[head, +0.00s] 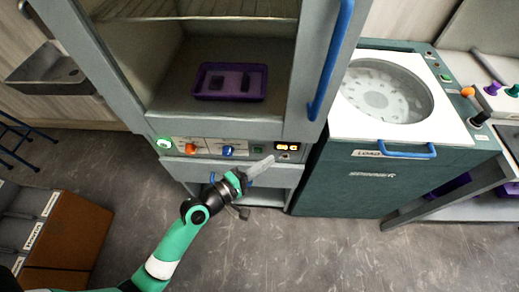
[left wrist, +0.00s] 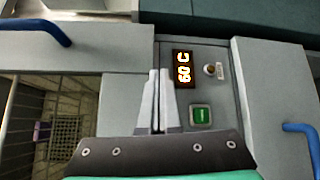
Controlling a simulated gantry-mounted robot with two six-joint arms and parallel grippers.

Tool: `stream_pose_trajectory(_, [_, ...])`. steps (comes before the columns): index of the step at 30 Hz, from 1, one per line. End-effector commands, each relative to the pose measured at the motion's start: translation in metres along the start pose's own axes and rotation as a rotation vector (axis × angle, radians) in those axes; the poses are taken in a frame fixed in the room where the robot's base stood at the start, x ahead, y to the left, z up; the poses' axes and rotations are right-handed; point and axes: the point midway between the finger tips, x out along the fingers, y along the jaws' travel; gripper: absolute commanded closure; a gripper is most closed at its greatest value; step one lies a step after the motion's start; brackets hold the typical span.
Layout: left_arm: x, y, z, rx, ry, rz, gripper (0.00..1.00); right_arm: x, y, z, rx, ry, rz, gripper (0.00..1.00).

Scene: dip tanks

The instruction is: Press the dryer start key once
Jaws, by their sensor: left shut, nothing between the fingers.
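The dryer cabinet (head: 215,165) has a control panel along its lower front. A square green key with a white bar mark (left wrist: 200,117) sits on the panel below the lit display in the left wrist view; it is small in the head view (head: 258,149). The lit display (left wrist: 183,71) reads 60 C and also shows in the head view (head: 287,147). My left gripper (head: 270,159) is shut and empty in front of the panel. In the left wrist view, its fingertips (left wrist: 159,74) appear left of the display and key; contact cannot be told. My right gripper is not in view.
The panel also carries a lit green round button (head: 163,143), an orange knob (head: 190,148) and a blue knob (head: 228,151). A purple tray (head: 230,95) lies inside the cabinet. A teal tank unit (head: 365,185) stands to the right. Open floor lies in front.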

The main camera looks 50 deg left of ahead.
Motion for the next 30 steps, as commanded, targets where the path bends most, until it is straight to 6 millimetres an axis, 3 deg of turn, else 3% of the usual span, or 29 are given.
stream_pose_trajectory(1, [-0.010, -0.022, -0.005, -0.080, 0.018, -0.036, 1.00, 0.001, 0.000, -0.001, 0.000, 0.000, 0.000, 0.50])
stream_pose_trajectory(3, [-0.023, -0.047, -0.011, -0.187, 0.044, -0.070, 1.00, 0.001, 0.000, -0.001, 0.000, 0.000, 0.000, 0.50])
stream_pose_trajectory(9, [-0.048, -0.087, -0.019, -0.371, 0.097, -0.121, 1.00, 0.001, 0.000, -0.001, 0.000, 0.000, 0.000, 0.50])
stream_pose_trajectory(23, [-0.050, -0.092, -0.021, -0.397, 0.105, -0.125, 1.00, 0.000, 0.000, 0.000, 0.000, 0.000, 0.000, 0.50])
stream_pose_trajectory(30, [-0.035, -0.089, -0.037, -0.395, 0.106, -0.121, 1.00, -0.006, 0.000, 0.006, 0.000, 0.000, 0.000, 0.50])
